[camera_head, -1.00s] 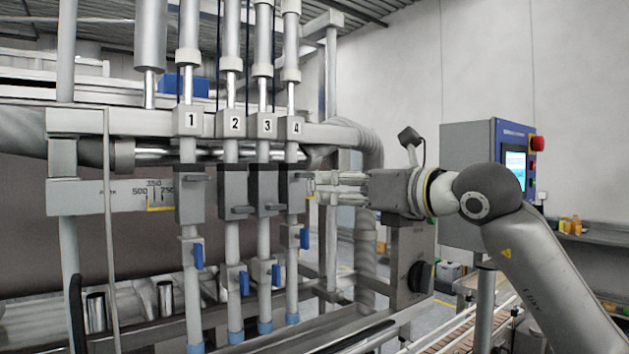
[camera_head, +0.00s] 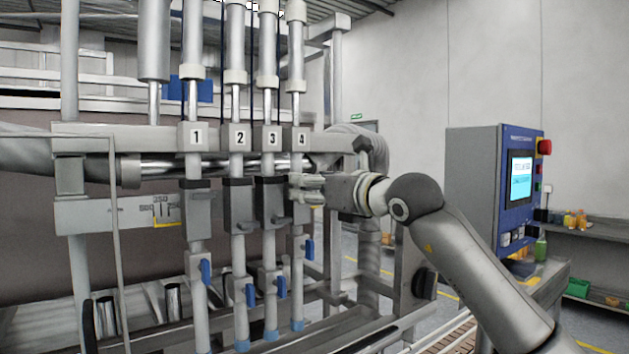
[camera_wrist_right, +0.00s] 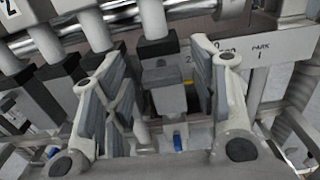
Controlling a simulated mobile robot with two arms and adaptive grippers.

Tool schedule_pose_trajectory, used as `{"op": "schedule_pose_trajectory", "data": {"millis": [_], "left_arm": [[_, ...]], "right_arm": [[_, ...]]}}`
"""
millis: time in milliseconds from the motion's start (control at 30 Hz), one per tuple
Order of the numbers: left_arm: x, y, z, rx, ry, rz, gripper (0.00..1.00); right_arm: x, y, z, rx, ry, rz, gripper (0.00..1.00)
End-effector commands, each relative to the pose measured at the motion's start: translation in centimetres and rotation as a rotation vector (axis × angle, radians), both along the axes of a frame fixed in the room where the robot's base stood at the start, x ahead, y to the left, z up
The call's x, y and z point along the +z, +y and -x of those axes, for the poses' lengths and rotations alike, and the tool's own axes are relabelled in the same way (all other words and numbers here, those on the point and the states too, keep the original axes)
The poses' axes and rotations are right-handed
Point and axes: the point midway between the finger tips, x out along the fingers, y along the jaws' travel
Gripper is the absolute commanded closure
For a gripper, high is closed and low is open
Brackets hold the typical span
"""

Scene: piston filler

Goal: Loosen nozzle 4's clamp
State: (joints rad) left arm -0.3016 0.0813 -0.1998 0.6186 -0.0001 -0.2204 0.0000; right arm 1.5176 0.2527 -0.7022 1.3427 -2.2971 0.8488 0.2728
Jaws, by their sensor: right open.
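Nozzle 4 is the rightmost of the numbered nozzles, under the label 4 (camera_head: 301,139) in the head view. Its grey clamp block (camera_head: 299,214) is partly hidden behind my right gripper (camera_head: 294,188). A blue lever (camera_head: 309,249) hangs lower on the same nozzle. My right gripper comes in from the right, with its fingers apart and empty. In the right wrist view the open fingers (camera_wrist_right: 158,72) stand either side of a grey block (camera_wrist_right: 168,98), with a blue lever (camera_wrist_right: 178,141) below. I cannot tell whether the fingers touch it. My left gripper is not in view.
Nozzles 1 (camera_head: 197,136), 2 (camera_head: 240,137) and 3 (camera_head: 272,138) stand close on the left, with similar blocks and blue levers. A control panel (camera_head: 520,180) stands right of the arm. A conveyor (camera_head: 455,335) runs below.

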Motion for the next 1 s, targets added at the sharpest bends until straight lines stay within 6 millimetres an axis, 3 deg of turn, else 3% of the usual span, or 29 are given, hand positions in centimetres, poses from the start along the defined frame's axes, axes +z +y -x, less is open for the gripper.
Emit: {"op": "schedule_pose_trajectory", "data": {"millis": [200,567,1000], "left_arm": [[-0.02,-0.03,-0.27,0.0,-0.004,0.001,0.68],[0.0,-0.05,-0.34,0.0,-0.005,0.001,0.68],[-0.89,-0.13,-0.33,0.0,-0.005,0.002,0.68]], "right_arm": [[-0.09,0.02,-0.03,0.0,0.001,0.001,0.46],[-0.07,0.01,-0.02,0.0,0.001,0.0,0.92],[-0.15,0.01,0.02,-0.001,-0.063,0.085,0.92]]}}
